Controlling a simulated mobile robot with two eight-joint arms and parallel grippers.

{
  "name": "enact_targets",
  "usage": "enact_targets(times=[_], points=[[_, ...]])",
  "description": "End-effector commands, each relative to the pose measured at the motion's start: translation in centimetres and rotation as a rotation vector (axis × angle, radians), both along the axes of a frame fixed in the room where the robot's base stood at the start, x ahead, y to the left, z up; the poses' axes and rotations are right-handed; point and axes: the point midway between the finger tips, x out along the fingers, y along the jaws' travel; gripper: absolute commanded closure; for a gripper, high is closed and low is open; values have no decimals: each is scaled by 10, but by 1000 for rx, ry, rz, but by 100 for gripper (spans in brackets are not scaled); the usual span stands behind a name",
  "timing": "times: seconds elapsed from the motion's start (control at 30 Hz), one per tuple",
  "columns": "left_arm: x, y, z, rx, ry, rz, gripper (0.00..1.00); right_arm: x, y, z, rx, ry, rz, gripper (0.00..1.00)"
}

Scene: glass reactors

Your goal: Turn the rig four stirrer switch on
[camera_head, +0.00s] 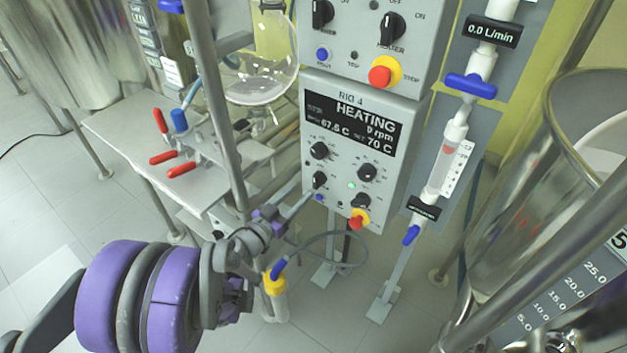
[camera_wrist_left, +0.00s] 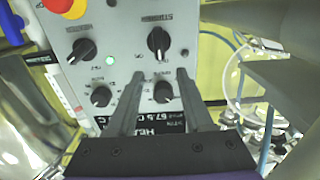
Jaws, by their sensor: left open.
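The rig four panel (camera_head: 342,185) is a light grey box with a dark display (camera_head: 352,128) reading HEATING, 0 rpm, 67.6 C and 70 C. The stirrer switch (camera_head: 319,180) is a black knob at the panel's lower left. It also shows in the upside-down left wrist view (camera_wrist_left: 158,40), where its setting is hard to read. My left gripper (camera_head: 309,192) comes in from the lower left, close to this switch. In the wrist view its two fingers (camera_wrist_left: 161,74) are open and apart, with the switch just beyond their tips. Contact cannot be told. My right gripper is not in view.
Beside the switch are the heater knob (camera_head: 361,201), a lit green lamp (camera_head: 351,185) and a red stop button (camera_head: 357,221). Two dial knobs sit nearer the display. A metal post (camera_head: 218,100) stands left of the panel, and a flow meter (camera_head: 443,160) hangs right.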

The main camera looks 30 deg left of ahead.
Motion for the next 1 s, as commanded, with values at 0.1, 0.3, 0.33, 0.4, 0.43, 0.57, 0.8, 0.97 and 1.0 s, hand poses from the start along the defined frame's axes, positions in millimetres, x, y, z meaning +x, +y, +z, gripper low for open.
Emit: enact_targets(times=[0.1,0.3,0.33,0.4,0.43,0.57,0.8,0.97,1.0], points=[[25,-3,-1,0,1,-3,49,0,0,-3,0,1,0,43],[56,-5,-1,0,0,-1,49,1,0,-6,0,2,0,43],[60,-5,-1,0,0,-1,49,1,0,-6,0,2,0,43],[66,-6,0,1,0,0,49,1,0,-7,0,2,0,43],[68,-6,0,1,0,0,49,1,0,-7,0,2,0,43],[72,-6,0,1,0,1,49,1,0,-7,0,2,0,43],[72,-6,0,1,0,2,52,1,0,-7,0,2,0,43],[72,-6,0,1,0,1,81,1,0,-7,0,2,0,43],[72,-6,0,1,0,1,88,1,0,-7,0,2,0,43]])
